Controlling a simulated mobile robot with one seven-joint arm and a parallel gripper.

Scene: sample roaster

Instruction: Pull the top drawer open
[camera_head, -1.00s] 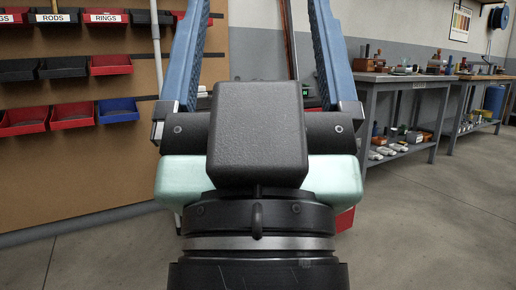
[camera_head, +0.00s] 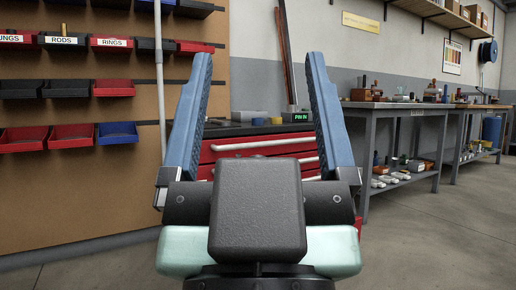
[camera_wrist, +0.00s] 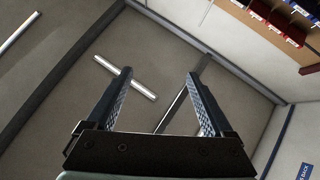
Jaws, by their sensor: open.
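A red drawer cabinet (camera_head: 222,155) stands beyond my gripper in the head view. Its top drawer front (camera_head: 282,150) has a long pale bar handle (camera_head: 262,144) and looks shut. Lower handles show partly at the right, behind my gripper. My gripper (camera_head: 258,62) is open and empty, its two blue fingers pointing up on either side of the cabinet, nearer the camera and apart from the handle. In the wrist view the open fingers (camera_wrist: 160,76) show against the ceiling and lights; the drawer is not in that view. My gripper's body hides the lower cabinet.
A dark top with a small green display (camera_head: 301,117) tops the cabinet. A board of red, black and blue bins (camera_head: 118,132) stands at left, with a pale pole (camera_head: 160,70) beside it. Grey workbenches (camera_head: 395,108) stand at right. Floor at right is clear.

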